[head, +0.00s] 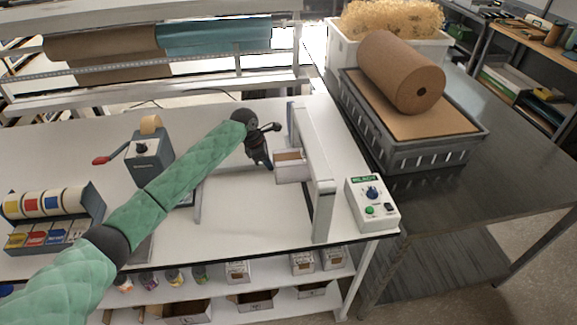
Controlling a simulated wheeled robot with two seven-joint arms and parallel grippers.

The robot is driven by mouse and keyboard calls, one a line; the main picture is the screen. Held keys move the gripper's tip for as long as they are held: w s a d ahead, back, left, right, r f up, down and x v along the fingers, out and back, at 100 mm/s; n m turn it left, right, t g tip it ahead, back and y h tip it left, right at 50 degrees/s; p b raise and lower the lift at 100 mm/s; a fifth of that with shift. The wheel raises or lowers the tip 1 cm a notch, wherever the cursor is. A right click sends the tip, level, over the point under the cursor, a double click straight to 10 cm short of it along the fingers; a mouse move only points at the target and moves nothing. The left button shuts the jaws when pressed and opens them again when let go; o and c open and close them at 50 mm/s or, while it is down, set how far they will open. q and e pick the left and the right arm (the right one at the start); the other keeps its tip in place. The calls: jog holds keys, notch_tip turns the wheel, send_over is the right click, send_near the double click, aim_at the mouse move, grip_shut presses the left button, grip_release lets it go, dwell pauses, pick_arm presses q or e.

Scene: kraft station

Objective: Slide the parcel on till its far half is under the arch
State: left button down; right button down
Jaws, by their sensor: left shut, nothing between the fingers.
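The parcel (291,171) is a small pale box with a brown top, on the white bench top. The arch (312,160) is a grey-white frame that stands across the bench near its right end. The parcel's right side meets the arch's beam in the picture; I cannot tell exactly how much of it lies under. My left gripper (264,163) is dark and shut with nothing in it. It points down just left of the parcel, on the side away from the arch; whether it touches the parcel is unclear. My right gripper is out of view.
A control box (372,203) with knob and buttons stands right of the arch. A tape dispenser (148,160) and a label rack (50,217) stand at the left. A grey crate (420,150) bears a brown roll (400,72). The bench between arch and control box looks clear.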

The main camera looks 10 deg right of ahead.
aim_at(277, 157)
pick_arm(q)
jog(key=shift+d+p, duration=0.65)
jog(key=shift+d, duration=1)
jog(key=shift+d, duration=0.35)
jog(key=shift+a, duration=1)
jog(key=d+v, duration=0.1)
jog(key=v, duration=0.9)
jog(key=shift+d+r, duration=0.2)
jog(key=shift+r, duration=0.1)
